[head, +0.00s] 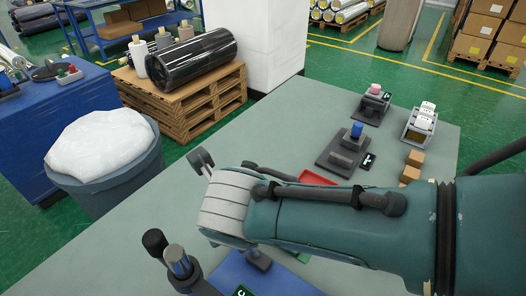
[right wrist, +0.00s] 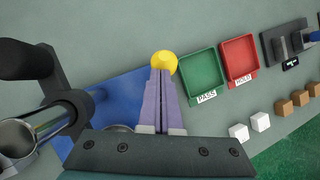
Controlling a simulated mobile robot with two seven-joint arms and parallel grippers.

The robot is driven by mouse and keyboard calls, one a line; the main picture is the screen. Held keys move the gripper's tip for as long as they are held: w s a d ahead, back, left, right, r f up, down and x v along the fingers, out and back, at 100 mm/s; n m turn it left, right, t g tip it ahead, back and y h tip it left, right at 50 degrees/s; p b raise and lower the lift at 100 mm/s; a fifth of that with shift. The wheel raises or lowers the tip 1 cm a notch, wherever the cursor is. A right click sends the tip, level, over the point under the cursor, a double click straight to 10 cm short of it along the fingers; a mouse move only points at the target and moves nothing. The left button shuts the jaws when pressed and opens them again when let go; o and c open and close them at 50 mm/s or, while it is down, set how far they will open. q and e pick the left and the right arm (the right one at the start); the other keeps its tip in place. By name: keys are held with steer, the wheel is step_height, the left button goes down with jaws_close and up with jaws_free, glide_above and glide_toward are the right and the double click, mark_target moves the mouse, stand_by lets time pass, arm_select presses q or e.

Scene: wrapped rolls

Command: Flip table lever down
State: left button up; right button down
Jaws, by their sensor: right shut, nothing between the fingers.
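A round yellow knob (right wrist: 163,64) shows at the fingertips of my right gripper (right wrist: 160,78) in the right wrist view. The purple-grey fingers are shut with nothing between them. The knob looks just beyond the tips; whether they touch it, and any lever stem below it, I cannot tell. A blue plate (right wrist: 113,108) lies under and left of the fingers, and also shows in the head view (head: 228,268). My right arm (head: 320,230) reaches left across the table (head: 320,98) and hides its fingers and the knob in the head view. My left gripper is not in view.
A chrome cylinder with a dark handle (right wrist: 25,60) stands close left of my right gripper. Green (right wrist: 202,72) and red (right wrist: 239,58) trays lie right. Fixtures with blue (head: 356,130) and pink (head: 375,88) tops stand farther back, near small boxes. The table's back left is clear.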

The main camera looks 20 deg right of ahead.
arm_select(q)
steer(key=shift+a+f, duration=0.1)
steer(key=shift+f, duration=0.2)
arm_select(e)
steer(key=shift+w+a+f, duration=0.15)
steer(key=shift+w+a, duration=0.1)
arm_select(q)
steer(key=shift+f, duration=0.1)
arm_select(e)
steer(key=shift+d+f, duration=0.1)
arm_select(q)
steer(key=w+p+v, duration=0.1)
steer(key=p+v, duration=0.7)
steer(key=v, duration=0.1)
arm_select(e)
steer(key=w+a+v, duration=0.1)
steer(key=a+v, duration=0.1)
steer(key=v, duration=1.1)
steer(key=shift+r, duration=0.35)
steer(key=shift+s, duration=0.15)
